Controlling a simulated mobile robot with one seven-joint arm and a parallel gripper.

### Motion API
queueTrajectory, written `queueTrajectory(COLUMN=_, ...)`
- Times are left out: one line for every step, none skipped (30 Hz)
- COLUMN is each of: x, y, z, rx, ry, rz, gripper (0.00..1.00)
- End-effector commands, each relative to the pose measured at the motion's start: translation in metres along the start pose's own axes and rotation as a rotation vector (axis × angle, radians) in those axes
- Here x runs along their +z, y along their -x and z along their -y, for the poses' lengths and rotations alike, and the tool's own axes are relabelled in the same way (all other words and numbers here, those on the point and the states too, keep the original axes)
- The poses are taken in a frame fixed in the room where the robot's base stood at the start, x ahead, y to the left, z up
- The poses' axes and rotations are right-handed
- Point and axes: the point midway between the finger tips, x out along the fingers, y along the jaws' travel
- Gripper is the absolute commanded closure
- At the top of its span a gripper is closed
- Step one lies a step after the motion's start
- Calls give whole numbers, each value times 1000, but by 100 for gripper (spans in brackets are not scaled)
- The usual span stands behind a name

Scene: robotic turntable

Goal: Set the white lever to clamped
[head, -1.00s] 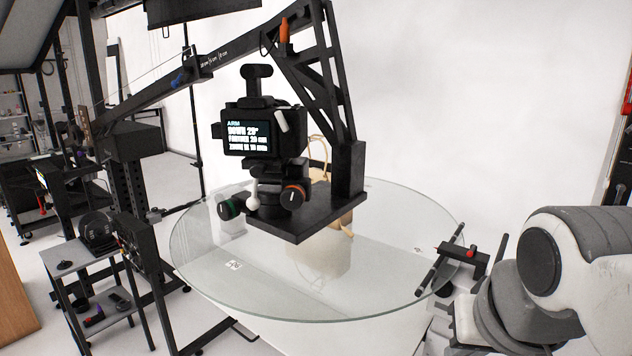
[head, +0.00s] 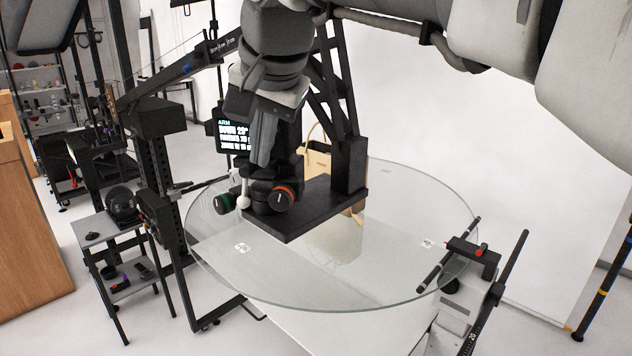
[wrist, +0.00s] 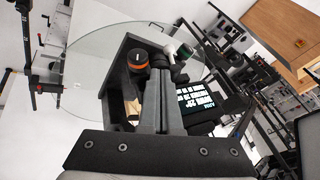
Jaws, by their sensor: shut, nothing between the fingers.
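The white lever (head: 243,199) hangs at the front of the camera head, between the green-ringed knob (head: 222,203) and the orange-ringed knob (head: 280,199). It points down and ends in a rounded tip. My gripper (head: 262,160) is shut and empty. It points down in front of the camera body, a little above and to the right of the lever, and looks apart from it. In the wrist view the shut fingers (wrist: 162,84) reach toward the orange knob (wrist: 136,59) and green knob (wrist: 186,50). A small pale part beside the green knob may be the lever.
The camera head stands on a black platform (head: 296,226) held by a black truss arm (head: 340,110), over a round glass turntable (head: 300,283). A tan bag (head: 318,160) stands behind. The camera screen (head: 233,135) is partly covered by my gripper. A small side table (head: 118,245) stands left.

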Motion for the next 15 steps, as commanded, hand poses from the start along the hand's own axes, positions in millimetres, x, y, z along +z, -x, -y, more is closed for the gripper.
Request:
queueTrajectory(x=0, y=0, z=3, rx=-1, ry=-1, rz=1, gripper=100)
queueTrajectory(x=0, y=0, z=3, rx=-2, ry=-2, rz=1, gripper=100)
queueTrajectory(x=0, y=1, z=4, rx=-2, ry=-3, rz=1, gripper=100)
queueTrajectory(x=0, y=1, z=4, rx=-2, ry=-3, rz=1, gripper=100)
queueTrajectory(x=0, y=0, z=4, rx=-2, ry=-3, rz=1, gripper=100)
queueTrajectory(x=0, y=0, z=3, rx=-2, ry=-3, rz=1, gripper=100)
queueTrajectory(x=0, y=0, z=3, rx=-2, ry=-3, rz=1, gripper=100)
queueTrajectory(x=0, y=0, z=3, rx=-2, ry=-3, rz=1, gripper=100)
queueTrajectory(x=0, y=0, z=3, rx=-2, ry=-2, rz=1, gripper=100)
queueTrajectory(x=0, y=0, z=3, rx=-2, ry=-2, rz=1, gripper=100)
queueTrajectory(x=0, y=0, z=3, rx=-2, ry=-2, rz=1, gripper=100)
queueTrajectory(x=0, y=-1, z=3, rx=-2, ry=-2, rz=1, gripper=100)
queueTrajectory(x=0, y=-2, z=3, rx=-1, ry=-2, rz=1, gripper=100)
queueTrajectory(x=0, y=-4, z=3, rx=-1, ry=-2, rz=2, gripper=100)
queueTrajectory(x=0, y=-8, z=3, rx=0, ry=-2, rz=3, gripper=100)
